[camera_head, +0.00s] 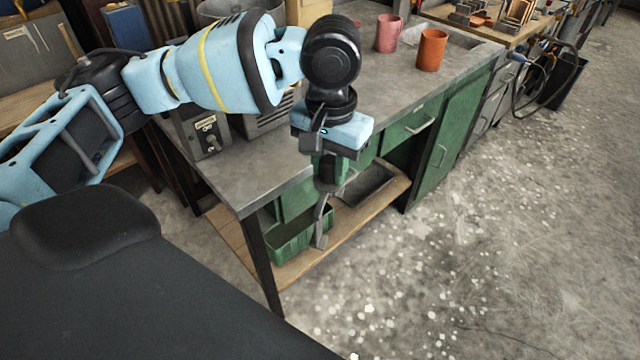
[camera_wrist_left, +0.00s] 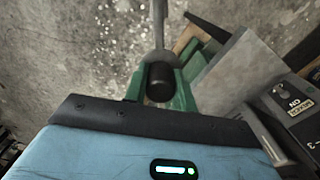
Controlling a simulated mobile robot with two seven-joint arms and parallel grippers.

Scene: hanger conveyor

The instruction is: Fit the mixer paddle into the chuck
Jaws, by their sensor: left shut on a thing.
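My left gripper (camera_head: 330,170) points down in front of the workbench edge and is shut on the mixer paddle (camera_head: 321,225). The paddle hangs below the fingers, with a grey shaft and a flat lower end. In the left wrist view, the green fingers of my left gripper (camera_wrist_left: 160,92) close around the dark, round end of the paddle (camera_wrist_left: 158,82), and its grey shaft runs away from the camera. A grey mixer box (camera_head: 207,135) stands on the bench left of the gripper; its labelled face (camera_wrist_left: 300,105) shows in the wrist view. I cannot make out the chuck. My right gripper is not in view.
The grey workbench (camera_head: 250,180) has green drawers and a low wooden shelf (camera_head: 365,215) with a green bin (camera_head: 300,240). A pink mug (camera_head: 388,33) and an orange cup (camera_head: 432,50) stand on the benchtop.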

